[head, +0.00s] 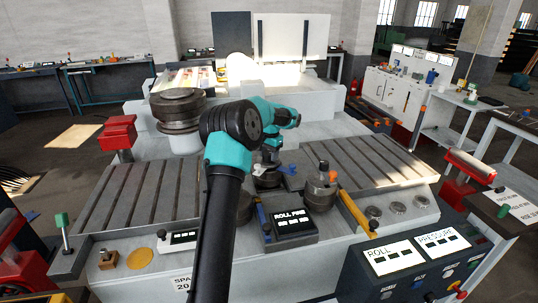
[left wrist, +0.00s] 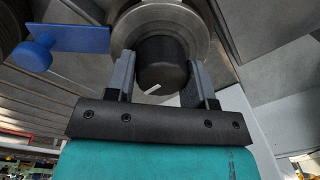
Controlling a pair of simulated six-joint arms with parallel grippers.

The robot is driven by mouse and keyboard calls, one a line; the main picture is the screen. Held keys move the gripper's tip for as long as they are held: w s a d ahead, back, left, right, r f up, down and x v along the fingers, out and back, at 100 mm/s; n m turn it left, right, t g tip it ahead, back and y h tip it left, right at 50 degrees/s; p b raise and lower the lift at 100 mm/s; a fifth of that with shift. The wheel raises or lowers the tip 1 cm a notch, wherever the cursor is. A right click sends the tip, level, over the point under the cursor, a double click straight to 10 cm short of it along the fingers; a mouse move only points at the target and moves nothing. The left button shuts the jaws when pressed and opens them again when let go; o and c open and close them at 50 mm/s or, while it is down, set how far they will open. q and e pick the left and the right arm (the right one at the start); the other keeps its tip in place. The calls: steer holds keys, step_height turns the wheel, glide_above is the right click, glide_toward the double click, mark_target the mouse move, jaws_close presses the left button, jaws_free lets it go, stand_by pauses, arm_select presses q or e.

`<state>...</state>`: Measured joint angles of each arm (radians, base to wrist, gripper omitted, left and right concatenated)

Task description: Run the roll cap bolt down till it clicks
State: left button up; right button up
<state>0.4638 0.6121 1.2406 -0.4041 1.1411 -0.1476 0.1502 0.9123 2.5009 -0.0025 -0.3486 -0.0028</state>
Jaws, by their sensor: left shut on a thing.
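My left gripper (head: 266,160) reaches over the middle of the bender, pointing down at the centre roll. In the left wrist view the same gripper (left wrist: 162,78) is shut on the dark round head of the roll cap bolt (left wrist: 162,60), one finger on each side. A short white mark shows on the bolt head. Behind it is the grey round roll cap (left wrist: 125,32). In the head view the gripper and wrist mostly hide the bolt. Whether the bolt is seated cannot be told. My right gripper is not in view.
A blue plate with a knob (left wrist: 75,39) sits beside the roll cap. A roll (head: 320,186) with a dark top stands to the right, near a yellow-handled bar (head: 357,214). A larger stacked roll (head: 178,110) stands at back left. Slotted beds (head: 125,195) flank the middle.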

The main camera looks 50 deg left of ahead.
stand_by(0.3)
arm_select(q)
steer(key=o, duration=0.9)
steer(key=shift+r, duration=0.1)
steer(key=r, duration=1.1)
steer(key=d+r, duration=0.1)
steer(key=r, duration=0.5)
steer(key=shift+r, duration=0.1)
